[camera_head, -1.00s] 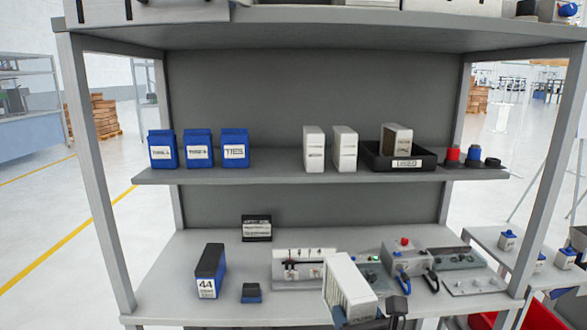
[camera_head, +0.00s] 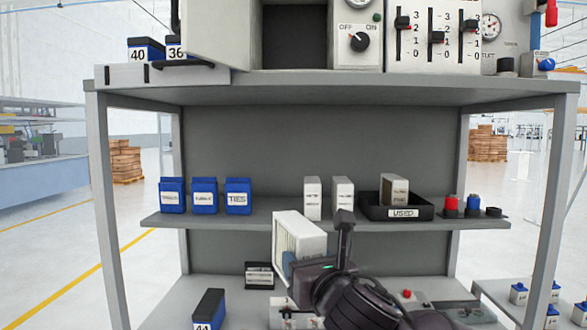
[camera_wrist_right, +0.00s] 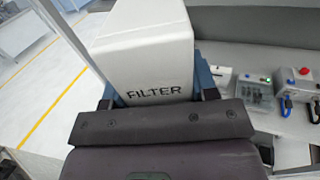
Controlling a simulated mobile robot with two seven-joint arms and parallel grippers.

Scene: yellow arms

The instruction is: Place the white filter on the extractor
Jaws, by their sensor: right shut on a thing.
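The white filter (camera_head: 300,235) is a pale box with a slatted face, held in front of the middle shelf in the head view. My right gripper (camera_head: 318,248) is shut on it. In the right wrist view the filter (camera_wrist_right: 148,48) shows the word FILTER and sits between the fingers. A pale housing with a dark square opening (camera_head: 295,32) and an OFF/ON knob stands on the top shelf. It may be the extractor, but no label naming it shows. My left gripper is not in view.
The middle shelf (camera_head: 270,215) holds blue TIES boxes (camera_head: 238,197), two upright white filters (camera_head: 343,198) and a black USED tray (camera_head: 372,210) with another filter. The top shelf edge (camera_head: 300,88) runs above my held filter.

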